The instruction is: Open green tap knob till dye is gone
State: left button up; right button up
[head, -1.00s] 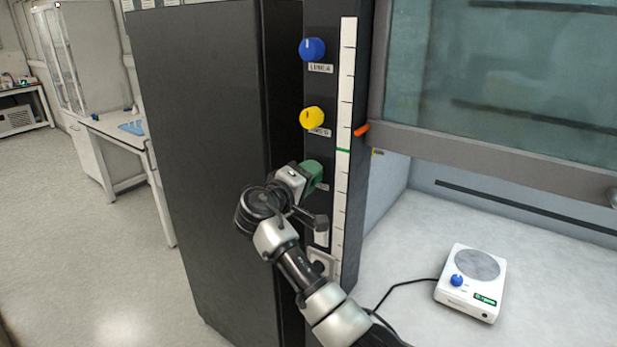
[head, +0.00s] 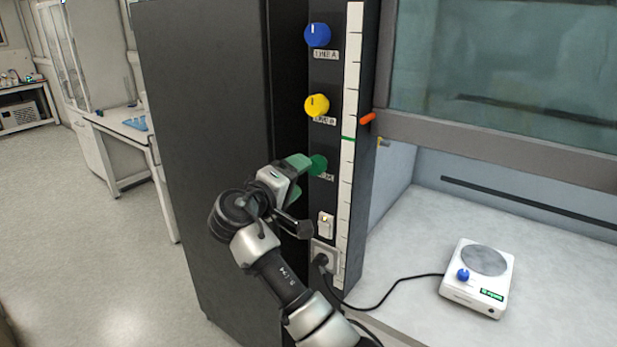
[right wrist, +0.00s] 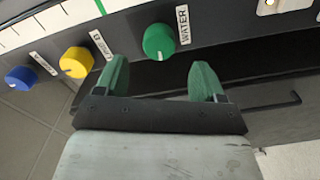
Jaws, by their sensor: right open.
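The green knob (head: 318,165) is the lowest of three on the dark panel, partly behind my right gripper in the head view. In the right wrist view the green knob (right wrist: 160,41) has a white mark and a label reading WATER beside it. My right gripper (head: 297,177) has green fingers and is open and empty, just left of the knob. In the right wrist view my right gripper (right wrist: 160,70) has its fingers spread to either side of the knob's line, with the knob beyond the tips. My left gripper is not in view. No dye is visible.
A blue knob (head: 317,35) and a yellow knob (head: 317,105) are above on the panel. A switch (head: 326,225) and a plugged socket (head: 324,259) are below. A white stirrer plate (head: 480,278) stands on the bench to the right, under the raised glass sash (head: 500,80).

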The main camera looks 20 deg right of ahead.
jog(key=b+v, duration=0.1)
jog(key=v, duration=0.3)
jog(key=shift+s+a, duration=0.3)
